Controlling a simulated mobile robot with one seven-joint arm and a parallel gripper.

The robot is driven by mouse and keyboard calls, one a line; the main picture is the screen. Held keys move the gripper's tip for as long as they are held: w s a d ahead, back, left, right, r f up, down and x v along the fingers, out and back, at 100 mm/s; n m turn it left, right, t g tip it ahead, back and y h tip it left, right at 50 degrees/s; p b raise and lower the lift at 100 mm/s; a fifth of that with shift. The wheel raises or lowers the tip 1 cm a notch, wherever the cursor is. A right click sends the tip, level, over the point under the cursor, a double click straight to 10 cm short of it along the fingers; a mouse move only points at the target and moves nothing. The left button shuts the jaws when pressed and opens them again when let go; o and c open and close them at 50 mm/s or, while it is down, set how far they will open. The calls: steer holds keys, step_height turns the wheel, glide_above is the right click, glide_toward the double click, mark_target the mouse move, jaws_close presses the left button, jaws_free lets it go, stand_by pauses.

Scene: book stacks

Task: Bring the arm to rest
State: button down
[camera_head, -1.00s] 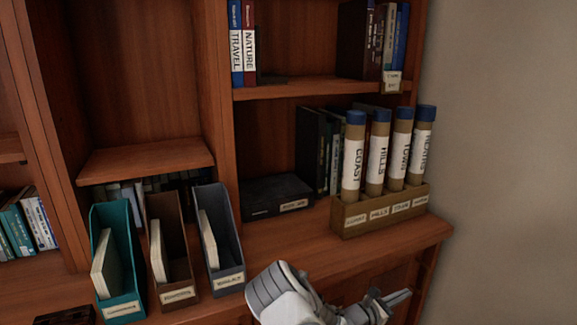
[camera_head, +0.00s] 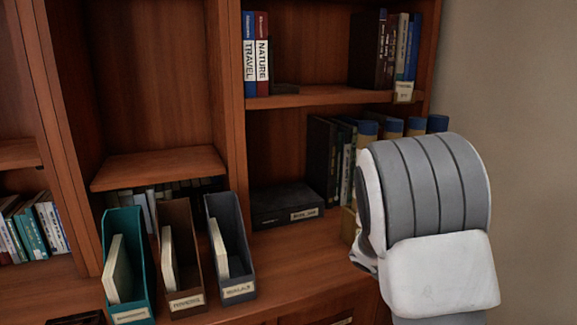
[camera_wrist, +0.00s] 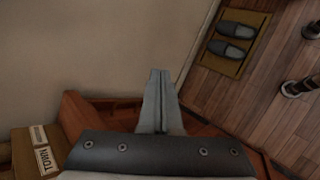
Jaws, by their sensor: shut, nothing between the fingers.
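My gripper (camera_wrist: 159,75) shows in the wrist view with its two fingers together and nothing between them. It points out past the edge of the wooden shelf top (camera_wrist: 98,110), toward the pale wall and the floor. In the head view my gripper is out of sight. My white and grey arm link (camera_head: 430,220) fills the right side there and hides most of the tube holder and the lower parts of the blue-capped tubes (camera_head: 392,127).
Teal, brown and grey magazine files (camera_head: 240,275) stand on the ledge at left. A dark box (camera_head: 287,205) lies in the lower bay. Slippers on a mat (camera_wrist: 250,25) lie on the floor.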

steer(key=s+a+r+m+t+y, duration=0.3)
steer(key=s+a+r+y, duration=0.2)
steer(key=s+a+r, duration=0.35)
steer(key=s+a+r+m+t+y, duration=0.35)
steer(key=s+a+r+y, duration=0.2)
steer(key=s+a, duration=0.5)
step_height(320, 180, up, 21)
steer(key=p, duration=2)
steer(key=shift+s+d+f+h, duration=0.15)
steer(key=shift+s+d+h, duration=0.2)
steer(key=shift+d+h, duration=0.1)
steer(key=shift+g, duration=0.25)
